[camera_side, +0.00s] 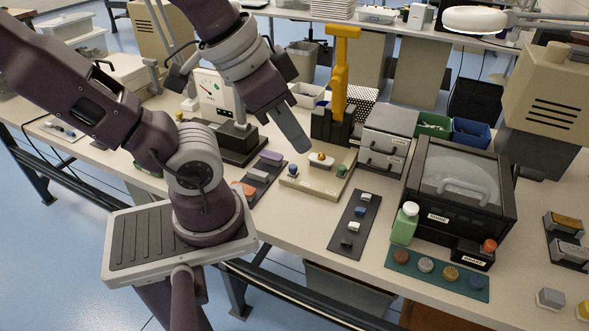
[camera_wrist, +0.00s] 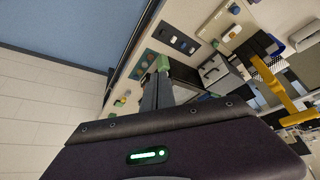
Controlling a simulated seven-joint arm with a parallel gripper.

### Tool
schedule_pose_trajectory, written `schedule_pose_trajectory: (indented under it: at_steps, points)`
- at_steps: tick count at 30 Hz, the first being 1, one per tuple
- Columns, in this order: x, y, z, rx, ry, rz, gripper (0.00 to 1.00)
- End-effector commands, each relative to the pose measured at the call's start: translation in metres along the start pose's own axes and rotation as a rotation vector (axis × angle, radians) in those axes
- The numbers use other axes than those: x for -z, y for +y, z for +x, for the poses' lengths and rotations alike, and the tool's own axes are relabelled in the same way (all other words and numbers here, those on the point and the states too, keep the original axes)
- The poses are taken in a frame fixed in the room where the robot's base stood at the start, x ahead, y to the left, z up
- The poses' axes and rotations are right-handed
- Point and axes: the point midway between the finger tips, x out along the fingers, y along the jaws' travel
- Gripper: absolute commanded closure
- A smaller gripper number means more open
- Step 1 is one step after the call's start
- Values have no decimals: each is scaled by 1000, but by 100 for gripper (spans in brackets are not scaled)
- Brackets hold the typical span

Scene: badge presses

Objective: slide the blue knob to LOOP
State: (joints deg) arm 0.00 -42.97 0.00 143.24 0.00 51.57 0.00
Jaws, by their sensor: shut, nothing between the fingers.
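A blue knob (camera_side: 293,169) stands at the left end of a beige panel (camera_side: 312,185) on the table. The same panel also carries a yellow-and-white part (camera_side: 321,160) and a green knob (camera_side: 342,170). In the wrist view the blue knob (camera_wrist: 234,9) is near the top edge, to the right of my fingers. My gripper (camera_side: 304,148) is shut and empty. Its tips show above the far side of the panel in the side view, apart from the blue knob. No LOOP lettering can be read in either view.
A yellow lever press (camera_side: 341,70) stands behind the panel. A dark strip with small switches (camera_side: 352,222) lies to its right, then a green bottle (camera_side: 404,224) and a dark clear-lidded box (camera_side: 460,185). A gauge stand (camera_side: 215,95) is at the left.

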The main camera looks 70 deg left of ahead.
Motion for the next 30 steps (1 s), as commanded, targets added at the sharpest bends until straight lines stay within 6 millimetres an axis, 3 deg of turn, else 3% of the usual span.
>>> schedule_pose_trajectory:
  at_steps: [8,11,14,15,16,19,22,25,27,30]
  points:
    - [0,0,0,0,0,0,100]
    - [2,-1,1,5,-7,0,84]
    - [21,-14,9,40,-73,-1,65]
    - [33,-24,16,61,-119,-1,57]
    - [44,-34,23,78,-161,0,56]
    - [74,-76,57,121,-311,3,56]
    - [89,-130,104,134,-473,2,56]
    - [80,-189,158,113,-633,0,56]
    - [63,-224,192,85,-725,-1,56]
    - [33,-258,230,40,-821,-2,56]
